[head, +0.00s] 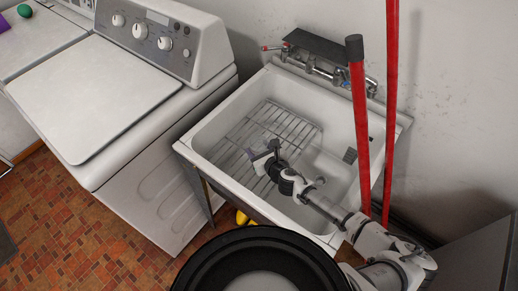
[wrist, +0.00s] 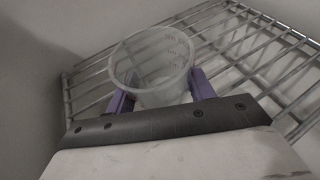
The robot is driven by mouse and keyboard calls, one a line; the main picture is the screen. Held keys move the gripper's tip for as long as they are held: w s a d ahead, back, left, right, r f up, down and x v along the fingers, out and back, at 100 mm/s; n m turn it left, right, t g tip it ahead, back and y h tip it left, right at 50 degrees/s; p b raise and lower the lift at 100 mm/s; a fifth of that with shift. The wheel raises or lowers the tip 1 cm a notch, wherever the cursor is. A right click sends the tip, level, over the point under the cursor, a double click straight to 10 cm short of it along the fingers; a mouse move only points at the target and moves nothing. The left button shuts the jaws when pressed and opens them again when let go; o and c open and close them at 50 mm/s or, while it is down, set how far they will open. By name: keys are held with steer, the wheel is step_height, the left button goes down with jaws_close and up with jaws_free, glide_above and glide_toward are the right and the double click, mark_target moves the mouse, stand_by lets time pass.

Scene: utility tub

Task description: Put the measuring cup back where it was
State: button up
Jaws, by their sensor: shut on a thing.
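The measuring cup (wrist: 150,62) is clear, with faint markings on its wall, and shows in the wrist view between the two purple fingers. My gripper (wrist: 160,88) is shut on it. The cup stands out against a metal wire rack (wrist: 250,50); I cannot tell whether it touches the bars. In the head view my gripper (head: 262,158) is inside the white utility tub (head: 205,140), over the wire rack (head: 290,127). The cup is too small and hidden to make out clearly there.
A tap (head: 315,68) is on the tub's back edge. Two red poles (head: 360,130) stand at the tub's right side. A white washer (head: 150,130) stands left of the tub. The right part of the tub floor (head: 330,165) is bare.

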steer(key=o, duration=1)
steer(key=shift+f, duration=0.15)
steer(key=v, duration=1.3)
steer(key=shift+s+d, duration=0.2)
steer(key=shift+d, duration=0.25)
steer(key=shift+r, duration=0.2)
